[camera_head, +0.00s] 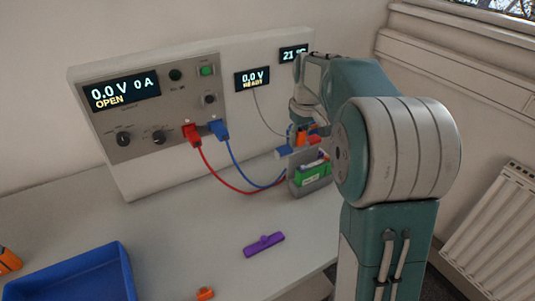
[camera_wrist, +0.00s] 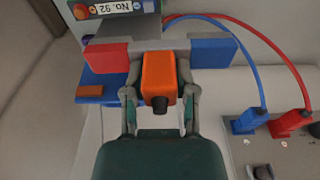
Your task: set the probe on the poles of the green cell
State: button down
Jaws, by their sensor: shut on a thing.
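The green cell (camera_head: 313,175) sits upright in a grey holder on the bench in the head view. Its top is partly hidden by my arm. In the wrist view, a green edge with a "No. 92" label (camera_wrist: 125,6) shows at the top. My gripper (camera_wrist: 159,78) is shut on the orange probe (camera_wrist: 158,72), which has a dark cable end. The probe also shows above the cell in the head view (camera_head: 302,138). I cannot tell whether the probe touches the poles.
Red (camera_head: 192,133) and blue (camera_head: 219,129) plugs sit in the cycler panel; their leads run to the holder. The screens read "OPEN" and "READY". A purple piece (camera_head: 264,244), an orange piece (camera_head: 205,294) and a blue tray (camera_head: 127,268) are on the bench.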

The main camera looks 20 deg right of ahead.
aim_at(317, 139)
jog(key=d, duration=0.3)
jog(key=d+r, duration=0.1)
jog(key=d, duration=0.2)
jog(key=shift+r, duration=0.2)
jog(key=shift+a+f, duration=0.2)
jog(key=shift+f, duration=1.2)
jog(key=shift+d+f, duration=0.15)
jog(key=shift+f, duration=1.2)
jog(key=shift+s+f, duration=0.1)
jog(key=shift+f, duration=0.55)
jog(key=shift+r, duration=3.55)
